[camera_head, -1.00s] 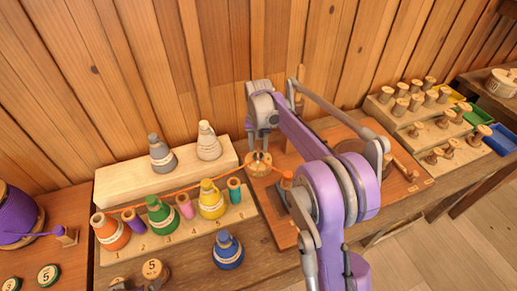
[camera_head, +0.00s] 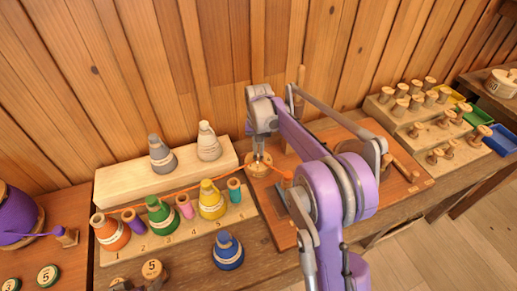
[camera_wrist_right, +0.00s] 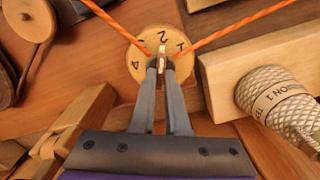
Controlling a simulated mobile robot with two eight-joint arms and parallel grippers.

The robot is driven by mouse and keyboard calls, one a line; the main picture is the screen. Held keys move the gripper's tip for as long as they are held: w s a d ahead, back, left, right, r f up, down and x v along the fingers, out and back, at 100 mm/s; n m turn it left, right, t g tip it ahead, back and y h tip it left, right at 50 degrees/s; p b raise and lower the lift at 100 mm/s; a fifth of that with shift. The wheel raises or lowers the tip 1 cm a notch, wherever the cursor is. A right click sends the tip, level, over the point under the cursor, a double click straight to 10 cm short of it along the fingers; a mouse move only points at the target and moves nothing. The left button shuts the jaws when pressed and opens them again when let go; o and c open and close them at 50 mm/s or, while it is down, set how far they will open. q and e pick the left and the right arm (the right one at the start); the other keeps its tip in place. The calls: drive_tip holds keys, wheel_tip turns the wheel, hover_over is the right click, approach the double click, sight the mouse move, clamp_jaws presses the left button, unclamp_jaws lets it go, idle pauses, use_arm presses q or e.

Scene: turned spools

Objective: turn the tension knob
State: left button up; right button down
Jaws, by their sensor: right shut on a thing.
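The tension knob is a round pale wooden dial (camera_head: 258,170) on the reddish board, beneath my right gripper. In the right wrist view the dial (camera_wrist_right: 140,72) shows the digits 1, 2 and 4, with 2 at the top. My right gripper (camera_head: 259,157) reaches down to the dial's centre. In the right wrist view its fingers (camera_wrist_right: 161,64) are shut on a small upright grip at the centre, mostly hidden between the tips. An orange thread (camera_wrist_right: 234,27) passes on both sides of the knob. My left gripper is not in view.
Several thread cones, including an orange one (camera_head: 110,232) and a green one (camera_head: 160,216), stand in a numbered rack left of the knob. A pale block (camera_head: 115,184) lies behind. An orange spool (camera_head: 287,178) is close on the right. Stepped spool shelves (camera_head: 398,122) stand farther right.

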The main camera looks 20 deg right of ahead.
drive_tip(key=shift+n, duration=0.3)
drive_tip(key=n, duration=0.4)
drive_tip(key=shift+a+b, duration=0.1)
drive_tip(key=shift+b, duration=0.2)
drive_tip(key=n, duration=0.5)
drive_tip(key=shift+a+n, duration=0.1)
drive_tip(key=shift+n, duration=0.3)
drive_tip(key=n, duration=0.4)
drive_tip(key=shift+b, duration=0.3)
drive_tip(key=shift+s+a+n, duration=0.1)
drive_tip(key=shift+n, duration=2.7)
drive_tip(key=c, duration=0.9)
unclamp_jaws()
